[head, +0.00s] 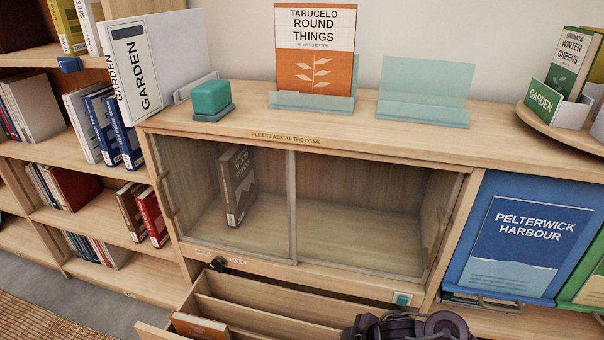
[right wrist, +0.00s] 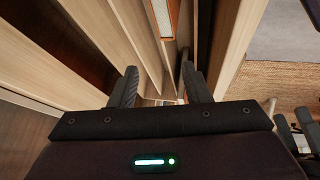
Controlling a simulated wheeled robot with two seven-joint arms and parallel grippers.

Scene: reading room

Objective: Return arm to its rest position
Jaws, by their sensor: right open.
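My right gripper (right wrist: 160,88) is open in the right wrist view, with its two dark fingers apart and nothing between them. It points down toward the open drawer with wooden dividers (head: 245,316). An orange-covered book (head: 200,327) lies in that drawer; what looks like the same book shows beyond the fingers in the right wrist view (right wrist: 166,18), apart from them. Dark purple parts of my right arm show at the bottom edge of the head view; its fingertips are hidden there.
Above the drawer is a glass-fronted cabinet (head: 292,205) with one grey-brown book (head: 237,186) inside. On top stand a teal block (head: 210,97), an orange-and-white book (head: 313,50) and an empty stand (head: 425,88). Bookshelves are left; a blue book (head: 522,235) is right.

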